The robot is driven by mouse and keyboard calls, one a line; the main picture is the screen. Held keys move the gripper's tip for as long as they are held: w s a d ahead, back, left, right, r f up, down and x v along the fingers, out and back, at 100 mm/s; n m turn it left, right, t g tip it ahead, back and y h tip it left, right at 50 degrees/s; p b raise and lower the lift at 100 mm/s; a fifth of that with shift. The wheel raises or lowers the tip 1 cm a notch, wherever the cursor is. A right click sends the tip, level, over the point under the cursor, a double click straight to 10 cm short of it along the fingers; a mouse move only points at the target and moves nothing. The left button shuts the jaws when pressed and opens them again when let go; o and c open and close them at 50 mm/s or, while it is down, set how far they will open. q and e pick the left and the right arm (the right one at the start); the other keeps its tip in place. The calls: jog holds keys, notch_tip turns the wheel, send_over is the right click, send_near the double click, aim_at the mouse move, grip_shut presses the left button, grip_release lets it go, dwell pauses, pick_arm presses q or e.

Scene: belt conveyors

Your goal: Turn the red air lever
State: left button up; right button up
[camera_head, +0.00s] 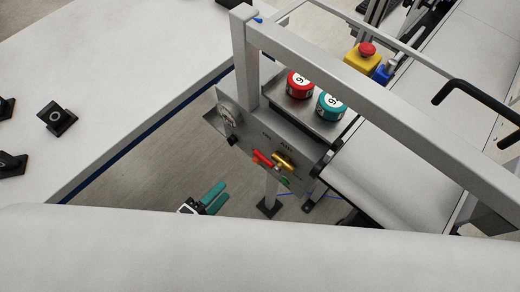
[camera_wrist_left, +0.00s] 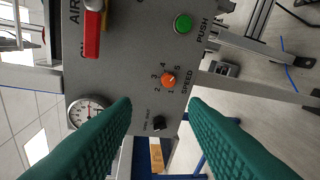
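The red air lever (camera_head: 263,158) is on the grey control panel (camera_head: 245,137) in the head view. In the left wrist view the red lever (camera_wrist_left: 92,34) is at the upper left, beside the partly cut-off "AIR" lettering, its handle along the picture's vertical. My left gripper (camera_head: 219,195) has teal fingers and is in front of the panel, below and left of the lever. In the wrist view its two fingers (camera_wrist_left: 160,105) are wide apart with nothing between them, and they are apart from the lever. My right gripper is not visible.
The panel also carries a gauge (camera_wrist_left: 88,112), an orange speed knob (camera_wrist_left: 168,80), a green push button (camera_wrist_left: 183,24) and a black knob (camera_wrist_left: 159,123). A grey frame post (camera_head: 245,60) rises by the panel.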

aim_at(258, 158)
pick_arm(q)
notch_tip(258, 158, up, 8)
jog(key=s+d+m+h, duration=0.1)
jog(key=d+m+h, duration=0.2)
jog(key=shift+t, duration=0.3)
jog(key=p+x, duration=0.3)
jog(key=x, duration=0.8)
jog(key=shift+w+r, duration=0.1)
jog(key=shift+w, duration=0.3)
grip_shut()
